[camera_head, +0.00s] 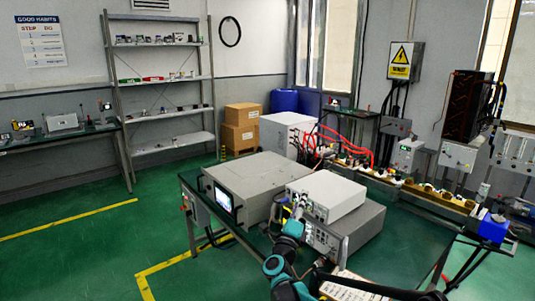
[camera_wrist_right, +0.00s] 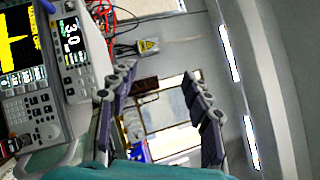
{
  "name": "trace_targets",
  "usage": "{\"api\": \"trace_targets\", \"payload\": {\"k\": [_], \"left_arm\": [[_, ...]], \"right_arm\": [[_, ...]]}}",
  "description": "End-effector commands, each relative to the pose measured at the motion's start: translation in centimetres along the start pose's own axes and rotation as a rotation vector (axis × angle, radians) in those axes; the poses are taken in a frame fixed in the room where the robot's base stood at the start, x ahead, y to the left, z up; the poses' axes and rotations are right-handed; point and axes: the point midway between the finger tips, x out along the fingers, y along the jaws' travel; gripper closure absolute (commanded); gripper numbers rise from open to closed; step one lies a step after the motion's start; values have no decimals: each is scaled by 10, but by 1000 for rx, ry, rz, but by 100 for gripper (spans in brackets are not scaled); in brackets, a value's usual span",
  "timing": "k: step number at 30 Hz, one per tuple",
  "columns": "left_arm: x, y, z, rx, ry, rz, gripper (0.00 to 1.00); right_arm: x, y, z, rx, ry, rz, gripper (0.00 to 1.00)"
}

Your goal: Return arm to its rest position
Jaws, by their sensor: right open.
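My right arm, grey and teal, reaches up from the bottom of the head view. Its gripper (camera_head: 297,207) is in front of the stacked instruments, close to the front of the white upper one (camera_head: 335,192). In the right wrist view the two dark fingers of the right gripper (camera_wrist_right: 160,88) are spread apart with nothing between them. An instrument front with lit screens, buttons and a knob (camera_wrist_right: 45,105) fills the left of that view, beside the fingers. Whether the gripper touches it cannot be told. My left gripper does not show.
A large grey unit with a screen (camera_head: 250,185) stands left of the stack on the dark table (camera_head: 402,235). A lower grey instrument (camera_head: 350,228) supports the white one. The green floor at left is clear.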

Motion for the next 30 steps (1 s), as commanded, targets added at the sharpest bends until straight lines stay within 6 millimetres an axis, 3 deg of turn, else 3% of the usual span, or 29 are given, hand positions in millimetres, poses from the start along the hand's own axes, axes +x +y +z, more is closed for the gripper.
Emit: {"api": "trace_targets", "payload": {"k": [1, 4, 8, 11, 16, 21, 25, 30], "left_arm": [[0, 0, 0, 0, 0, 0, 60], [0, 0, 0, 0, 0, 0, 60], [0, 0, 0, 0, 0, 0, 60], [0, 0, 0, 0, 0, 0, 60], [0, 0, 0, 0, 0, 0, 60], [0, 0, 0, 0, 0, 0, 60], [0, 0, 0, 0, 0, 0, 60], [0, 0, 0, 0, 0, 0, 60]], "right_arm": [[-6, -23, 8, -94, -75, 24, 51], [-26, -50, 24, -303, -232, 83, 51], [-69, -67, 26, -589, -422, 172, 51], [-114, -67, 13, -812, -558, 256, 51], [-207, -49, -41, -1185, -774, 436, 51], [-305, -25, -123, -1506, -963, 661, 51], [-360, -14, -176, -1658, -1062, 809, 51], [-398, -9, -213, -1749, -1128, 921, 51]]}}
